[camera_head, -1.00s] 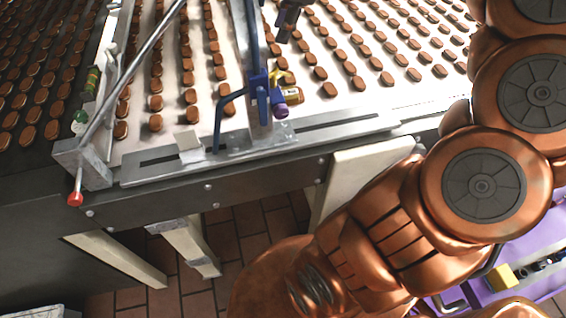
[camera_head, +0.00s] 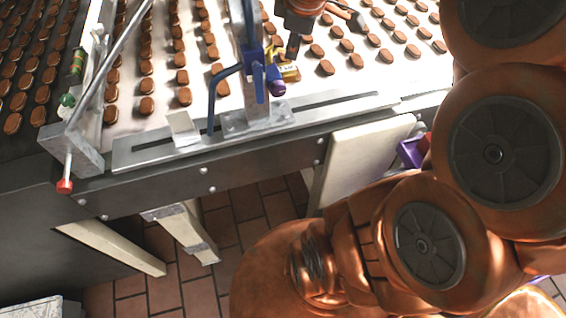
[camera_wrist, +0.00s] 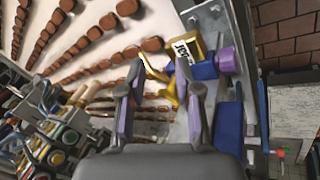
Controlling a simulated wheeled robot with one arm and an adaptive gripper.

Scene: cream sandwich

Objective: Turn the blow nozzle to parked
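A yellow part with a lettered face (camera_head: 289,72) sits on the blue and purple fitting of the metal post; it looks like the blow nozzle, but I cannot be sure. In the wrist view the yellow part (camera_wrist: 184,50) has a thin bent yellow arm (camera_wrist: 156,73) reaching between my fingers. A purple knob (camera_wrist: 227,60) is to its right. My gripper (camera_wrist: 160,68) is open, its two fingers apart on either side of that thin arm; I cannot tell whether they touch it. In the head view my gripper (camera_head: 322,30) is just above and right of the fitting.
A blue bent handle (camera_head: 214,95) hangs left of the post (camera_head: 253,90). Rows of brown biscuits lie on the pale belt (camera_head: 225,115). A slotted metal rail (camera_head: 160,147) runs along the front edge. A red-tipped lever (camera_head: 65,186) is at left. Cables and valves (camera_wrist: 55,135) show in the wrist view.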

